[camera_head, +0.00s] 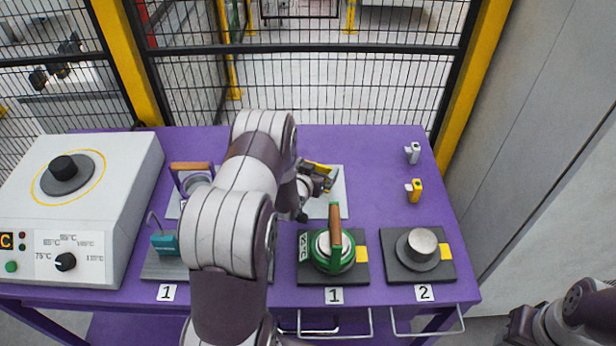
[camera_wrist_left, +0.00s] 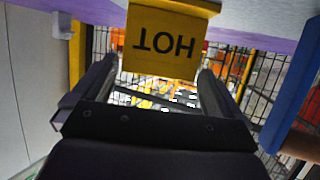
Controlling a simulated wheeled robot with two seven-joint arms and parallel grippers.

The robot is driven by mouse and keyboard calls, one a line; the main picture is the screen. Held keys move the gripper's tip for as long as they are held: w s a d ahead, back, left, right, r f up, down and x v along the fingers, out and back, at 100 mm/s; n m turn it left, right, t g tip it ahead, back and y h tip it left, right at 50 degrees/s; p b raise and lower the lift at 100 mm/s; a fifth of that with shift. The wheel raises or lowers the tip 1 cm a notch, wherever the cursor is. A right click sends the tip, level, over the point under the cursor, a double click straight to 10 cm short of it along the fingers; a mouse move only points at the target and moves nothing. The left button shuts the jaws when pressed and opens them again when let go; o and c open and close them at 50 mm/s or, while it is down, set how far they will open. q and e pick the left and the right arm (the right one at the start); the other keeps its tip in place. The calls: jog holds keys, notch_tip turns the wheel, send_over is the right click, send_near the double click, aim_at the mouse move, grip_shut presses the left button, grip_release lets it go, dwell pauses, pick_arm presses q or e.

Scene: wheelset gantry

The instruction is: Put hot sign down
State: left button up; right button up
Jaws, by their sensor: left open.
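The yellow HOT sign (camera_head: 321,167) is at the white plate (camera_head: 339,198) on the purple table, and my left gripper (camera_head: 316,181) is right at it. In the left wrist view the HOT sign (camera_wrist_left: 160,42) shows upside down, its yellow face with black letters lying ahead of and between the two fingertips. My left gripper (camera_wrist_left: 155,75) is open, with a finger on either side of the sign. My left arm hides part of the plate and the table behind it. Whether the sign's foot touches the plate cannot be made out. My right gripper cannot be made out.
A green ring-shaped item with a brown handle (camera_head: 335,240) stands on a dark base marked 1. A metal cylinder (camera_head: 421,245) sits on base 2. A hot plate unit (camera_head: 110,170) is at left. Small white (camera_head: 412,153) and yellow (camera_head: 414,191) items stand at the right.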

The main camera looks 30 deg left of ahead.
pick_arm(q)
jog(key=v, duration=1)
